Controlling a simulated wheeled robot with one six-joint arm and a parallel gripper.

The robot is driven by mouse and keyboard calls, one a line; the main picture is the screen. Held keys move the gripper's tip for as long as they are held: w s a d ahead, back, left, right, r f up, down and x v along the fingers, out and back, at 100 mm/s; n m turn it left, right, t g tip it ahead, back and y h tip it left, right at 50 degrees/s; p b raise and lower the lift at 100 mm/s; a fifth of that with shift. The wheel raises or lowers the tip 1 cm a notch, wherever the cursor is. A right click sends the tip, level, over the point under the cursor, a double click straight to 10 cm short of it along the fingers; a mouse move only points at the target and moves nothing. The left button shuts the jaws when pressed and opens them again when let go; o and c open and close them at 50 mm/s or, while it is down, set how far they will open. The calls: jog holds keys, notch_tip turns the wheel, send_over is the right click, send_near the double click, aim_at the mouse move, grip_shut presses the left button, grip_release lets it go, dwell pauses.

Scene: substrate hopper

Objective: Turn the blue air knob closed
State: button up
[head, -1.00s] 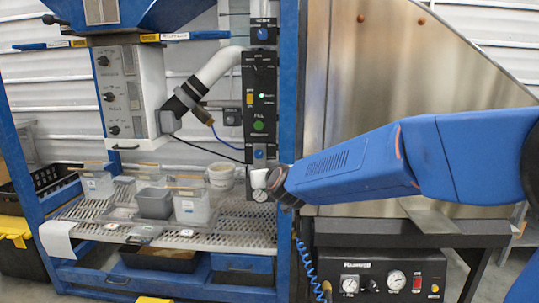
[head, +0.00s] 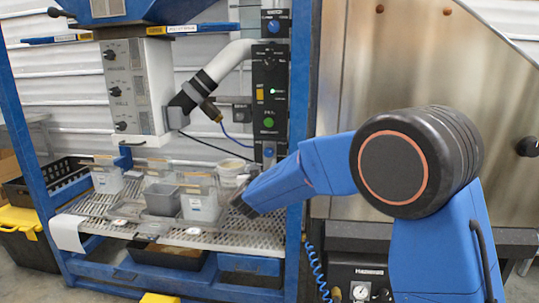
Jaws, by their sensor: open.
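A tall black control panel (head: 270,95) hangs on the blue frame's right post. A blue knob (head: 268,152) sits near its lower end, just above my arm. A second blue knob (head: 273,26) is at the top of the panel. The labels are too small to tell which is the air knob, and I cannot read either knob's setting. My gripper (head: 243,207) is the small dark end of my arm, below and left of the lower knob and apart from it. It is open and holds nothing that I can see; its fingers are hard to make out.
A green button (head: 268,122) and a yellow switch (head: 260,95) are on the panel. A perforated shelf (head: 200,238) with several tubs (head: 200,205) lies left of my gripper. A white pipe (head: 225,65) runs left of the panel. A steel hopper wall (head: 400,70) stands right.

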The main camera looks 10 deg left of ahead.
aim_at(268, 154)
jog(key=w, duration=1.4)
jog(key=shift+w+d, duration=0.2)
jog(key=shift+d, duration=0.05)
jog(key=c, duration=1)
